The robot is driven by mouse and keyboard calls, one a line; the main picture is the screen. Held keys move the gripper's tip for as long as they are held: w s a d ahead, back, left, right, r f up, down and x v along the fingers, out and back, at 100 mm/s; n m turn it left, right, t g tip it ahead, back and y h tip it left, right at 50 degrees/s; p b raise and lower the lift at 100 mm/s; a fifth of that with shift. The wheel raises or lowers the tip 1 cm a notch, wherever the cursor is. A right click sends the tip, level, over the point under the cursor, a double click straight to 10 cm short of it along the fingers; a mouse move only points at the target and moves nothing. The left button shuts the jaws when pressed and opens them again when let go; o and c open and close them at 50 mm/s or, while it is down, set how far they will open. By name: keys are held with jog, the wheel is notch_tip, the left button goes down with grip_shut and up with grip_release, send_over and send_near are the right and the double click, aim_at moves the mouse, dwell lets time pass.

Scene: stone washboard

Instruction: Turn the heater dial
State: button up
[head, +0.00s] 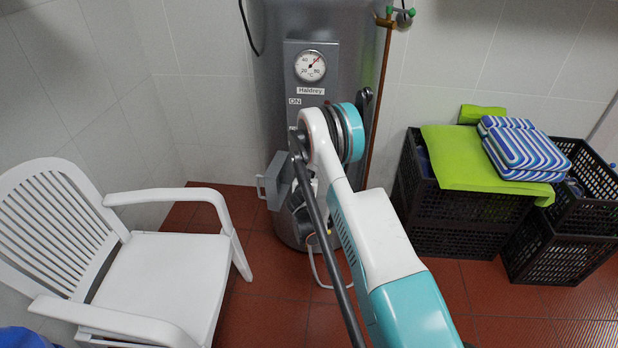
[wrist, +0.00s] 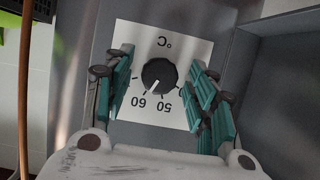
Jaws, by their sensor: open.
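The heater (head: 268,60) is a tall grey cylinder against the back wall, with a round gauge (head: 310,66) on its panel. In the wrist view the heater dial (wrist: 159,75) is a round black knob with a white pointer line. It sits on a white plate (wrist: 190,48) marked in °C, with 50 and 60 legible upside down. My gripper (wrist: 160,82) is open, with its teal fingers on either side of the dial. A gap shows between the dial and each finger. In the head view my arm hides the dial and the gripper.
A white plastic chair (head: 150,275) stands at the left. Black crates (head: 465,205) with a green cloth (head: 460,165) and striped blue cushions (head: 525,150) stand at the right. A copper pipe (head: 379,95) runs down beside the heater. A grey panel flap (head: 272,180) sticks out near my arm.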

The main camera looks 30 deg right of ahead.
notch_tip(320, 180, up, 10)
dwell(0.6)
dwell(0.4)
